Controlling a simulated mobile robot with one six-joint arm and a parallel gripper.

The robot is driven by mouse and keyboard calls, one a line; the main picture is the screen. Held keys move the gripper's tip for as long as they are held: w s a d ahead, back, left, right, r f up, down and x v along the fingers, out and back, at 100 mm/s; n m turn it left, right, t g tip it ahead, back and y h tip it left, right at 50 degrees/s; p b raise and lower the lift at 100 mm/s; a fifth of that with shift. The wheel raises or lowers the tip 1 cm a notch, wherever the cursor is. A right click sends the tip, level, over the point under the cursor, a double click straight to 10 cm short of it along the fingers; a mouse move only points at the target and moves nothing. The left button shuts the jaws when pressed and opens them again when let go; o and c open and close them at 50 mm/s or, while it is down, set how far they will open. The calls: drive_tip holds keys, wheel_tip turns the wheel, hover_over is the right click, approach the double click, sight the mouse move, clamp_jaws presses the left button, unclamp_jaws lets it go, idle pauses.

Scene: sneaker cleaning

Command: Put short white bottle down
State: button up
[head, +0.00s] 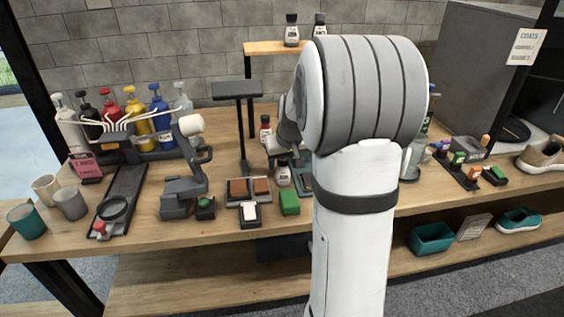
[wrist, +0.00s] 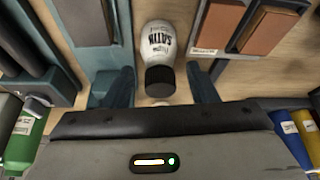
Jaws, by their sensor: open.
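The short white bottle (wrist: 158,45), with a black cap and dark lettering on its label, shows in the wrist view between the two fingers of my gripper (wrist: 160,88). The fingers are apart, with visible gaps on both sides of the bottle. In the head view the bottle (head: 283,176) stands upright on the wooden table (head: 130,224), beside my gripper. My arm hides much of the gripper there.
A green block (head: 289,203) and a tray with brown blocks (head: 238,188) are close to the bottle. A black stand (head: 243,130) rises behind. Several pump bottles (head: 162,122) stand at the back left.

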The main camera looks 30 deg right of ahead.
drive_tip(key=d+v, duration=0.1)
drive_tip(key=v, duration=1)
drive_tip(key=s+a+f+g, duration=0.1)
drive_tip(key=s+a+f, duration=0.2)
drive_tip(key=s+a, duration=0.5)
drive_tip(key=s+a+f+n+g, duration=0.1)
drive_tip(key=s+a+f, duration=0.3)
drive_tip(key=s+a, duration=0.5)
drive_tip(key=s, duration=0.4)
drive_tip(key=shift+f+y+p, duration=0.2)
drive_tip(key=shift+y+p, duration=0.1)
drive_tip(key=shift+p, duration=0.1)
drive_tip(key=shift+s, duration=0.15)
drive_tip(key=w+p+v, duration=0.1)
drive_tip(key=p+v, duration=0.6)
drive_tip(key=shift+r, duration=0.35)
drive_tip(key=shift+d, duration=0.1)
